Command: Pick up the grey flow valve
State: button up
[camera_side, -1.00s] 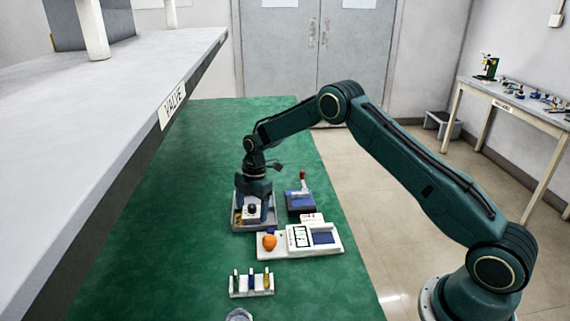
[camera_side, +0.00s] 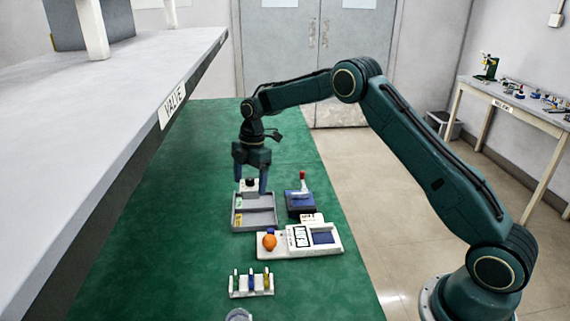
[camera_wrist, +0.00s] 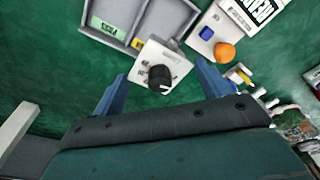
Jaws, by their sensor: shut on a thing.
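The flow valve (camera_side: 249,188) is a pale grey block with a black knob on top. In the side view my gripper (camera_side: 251,184) is shut on it, with one finger on each side, and holds it above the far end of the grey tray. In the wrist view the valve (camera_wrist: 147,57) shows between the blue fingers of my gripper (camera_wrist: 160,85), its black knob facing the camera. The fingers' contact with its sides is hard to see there.
A shelf marked VALVE (camera_side: 172,103) is at left.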

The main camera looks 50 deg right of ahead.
notch_tip(320, 180, up, 10)
jog(key=shift+r, duration=0.1)
dwell(0.4)
jog(key=shift+d, duration=0.15)
dwell(0.3)
jog(key=s+d, duration=0.4)
jog(key=d, duration=0.4)
jog(key=s+d, duration=0.3)
jog(key=d, duration=0.4)
send_over(301, 204)
notch_tip(301, 204, down, 15)
jog(key=shift+f, duration=0.1)
jog(key=shift+f, duration=2.05)
jog(key=shift+f, duration=0.15)
